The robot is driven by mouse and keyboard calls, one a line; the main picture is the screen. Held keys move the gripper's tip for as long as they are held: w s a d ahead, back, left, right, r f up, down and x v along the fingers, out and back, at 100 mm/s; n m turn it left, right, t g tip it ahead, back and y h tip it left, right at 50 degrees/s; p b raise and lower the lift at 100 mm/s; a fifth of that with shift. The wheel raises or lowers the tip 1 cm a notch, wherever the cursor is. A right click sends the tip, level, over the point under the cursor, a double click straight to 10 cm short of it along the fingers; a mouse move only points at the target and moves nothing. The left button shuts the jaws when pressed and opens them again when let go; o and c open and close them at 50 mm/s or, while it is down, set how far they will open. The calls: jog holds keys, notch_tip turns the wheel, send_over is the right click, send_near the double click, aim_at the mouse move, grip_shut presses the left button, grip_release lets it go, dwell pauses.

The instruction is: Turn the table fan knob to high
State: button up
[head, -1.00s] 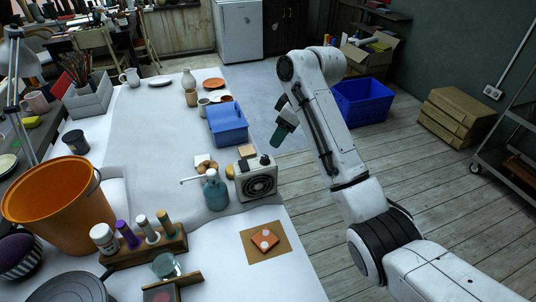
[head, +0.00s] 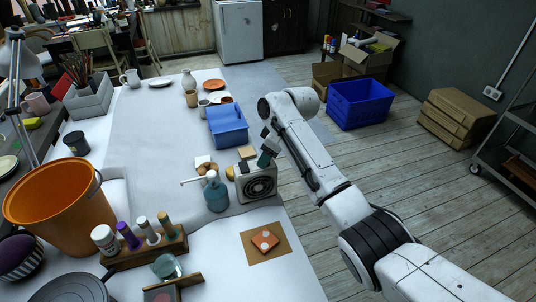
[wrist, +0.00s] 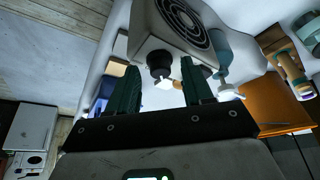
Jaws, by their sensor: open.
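The table fan (head: 241,188) is a cream box with a round dark grille, standing near the right edge of the white table. In the wrist view the fan (wrist: 150,22) is at the top. A dark round knob (wrist: 160,60) with a white piece at its tip sticks out from it, between my two green fingers and a little beyond their tips. My gripper (wrist: 162,76) is open and empty. In the head view my gripper (head: 265,158) is at the top of the fan and hides part of it. I cannot tell whether the fingers touch the knob.
A teal pump bottle (head: 216,194) stands just left of the fan. A blue bin (head: 228,127) is behind it. A brown board (head: 253,256) with an orange tile lies in front.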

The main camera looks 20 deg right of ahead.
jog(key=shift+c, duration=0.4)
grip_shut()
jog(key=shift+r+m+p, duration=0.1)
jog(key=shift+m+p, duration=0.3)
jog(key=m+p, duration=0.1)
jog(key=m+h+p, duration=0.1)
jog(key=shift+s+a+m+t, duration=0.1)
jog(key=shift+a+m+t, duration=0.1)
jog(key=shift+m+t, duration=0.2)
jog(key=m, duration=0.1)
jog(key=m+h+p, duration=0.1)
jog(key=m, duration=0.1)
jog(key=m+h+p, duration=0.1)
jog(key=m, duration=0.1)
jog(key=shift+a+t, duration=0.25)
jog(key=shift+t, duration=0.05)
jog(key=m+h, duration=0.1)
jog(key=m, duration=0.2)
jog(key=m+h+b, duration=0.1)
jog(key=m, duration=0.1)
jog(key=shift+a+f+m, duration=0.2)
jog(key=shift+m, duration=0.2)
jog(key=shift+a+r+m+g+h+b, duration=0.1)
jog(key=shift+m+g+h+b, duration=0.3)
jog(key=shift+m+b, duration=0.55)
jog(key=shift+m+g+h+b, duration=0.4)
jog(key=shift+m+b, duration=0.25)
jog(key=shift+m, duration=0.5)
